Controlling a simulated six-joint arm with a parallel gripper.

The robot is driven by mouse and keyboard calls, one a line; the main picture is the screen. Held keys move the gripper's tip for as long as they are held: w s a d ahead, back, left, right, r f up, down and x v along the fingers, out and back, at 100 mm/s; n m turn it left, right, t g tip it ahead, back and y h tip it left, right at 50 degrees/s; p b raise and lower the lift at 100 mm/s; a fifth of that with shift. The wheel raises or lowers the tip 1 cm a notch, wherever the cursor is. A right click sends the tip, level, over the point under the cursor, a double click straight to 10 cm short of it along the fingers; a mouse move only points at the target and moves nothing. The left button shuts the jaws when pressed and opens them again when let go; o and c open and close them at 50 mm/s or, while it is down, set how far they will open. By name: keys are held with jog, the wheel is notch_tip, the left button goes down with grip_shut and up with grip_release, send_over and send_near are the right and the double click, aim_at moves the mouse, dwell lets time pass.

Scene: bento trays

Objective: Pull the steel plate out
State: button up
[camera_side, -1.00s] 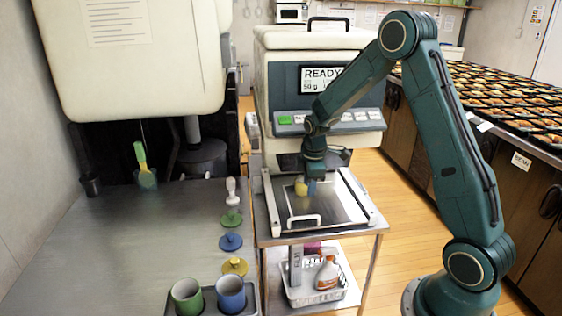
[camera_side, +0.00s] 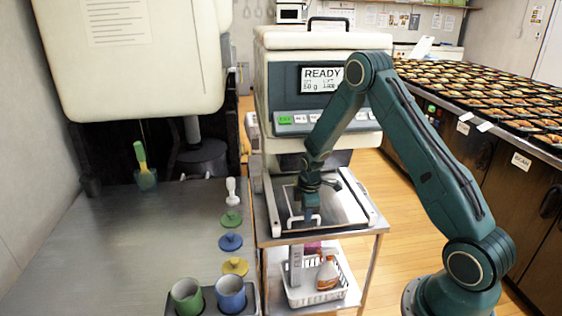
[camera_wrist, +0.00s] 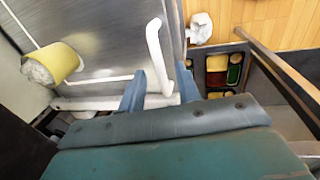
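The steel plate (camera_side: 345,207) lies in a white-railed frame below the READY machine. It also shows in the wrist view (camera_wrist: 105,35). Its white bar handle (camera_wrist: 155,50) is at the front edge and is partly covered by my gripper in the side view. My gripper (camera_side: 307,220) is low over the handle. In the wrist view its two blue fingers (camera_wrist: 160,75) stand apart, with the handle between them and gaps visible on both sides. Whether the fingers reach fully around the bar is hard to tell. A yellow roll with a white end (camera_wrist: 55,65) lies at the left.
The frame's white side rail (camera_side: 362,198) runs along the plate's right. A basket with a spray bottle (camera_side: 327,272) sits on the shelf below. Lids (camera_side: 231,242) and cups (camera_side: 230,295) stand on the left table. A food tray (camera_wrist: 218,70) shows in the wrist view.

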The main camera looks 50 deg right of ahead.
jog(key=shift+d+f, duration=0.1)
jog(key=shift+f, duration=0.5)
grip_shut()
jog(key=s+a, duration=1.4)
dwell(0.4)
grip_release()
jog(key=shift+r, duration=0.15)
